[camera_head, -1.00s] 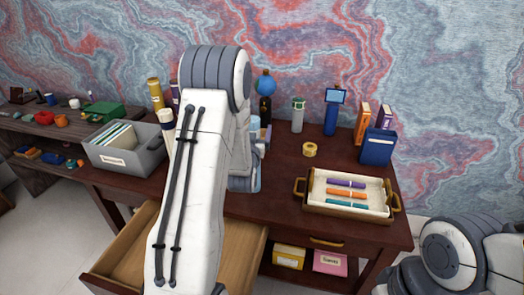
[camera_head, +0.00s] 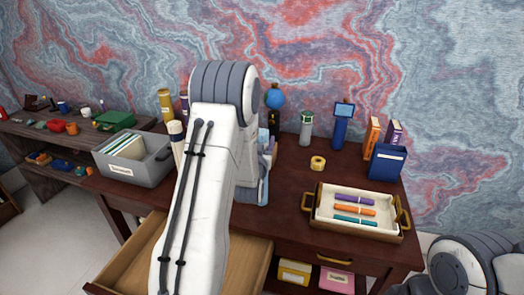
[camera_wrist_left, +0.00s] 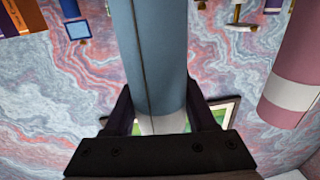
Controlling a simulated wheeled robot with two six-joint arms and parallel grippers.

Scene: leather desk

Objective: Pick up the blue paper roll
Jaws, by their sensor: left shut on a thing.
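The blue paper roll (camera_wrist_left: 158,50) stretches through the middle of the left wrist view, with a white band near the jaws. My left gripper (camera_wrist_left: 158,108) is shut on it, one dark finger on each side. In the head view my left arm stands in front of the gripper and hides it and most or all of the roll. Of my right arm only a part shows at the lower right, and its gripper is out of view.
A pink roll (camera_wrist_left: 295,75) with a white band is close by at the right in the wrist view. A grey file box (camera_head: 133,172) stands left of the arm. A tray (camera_head: 322,228) with coloured rolls is at the right. An open drawer (camera_head: 240,270) juts out in front.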

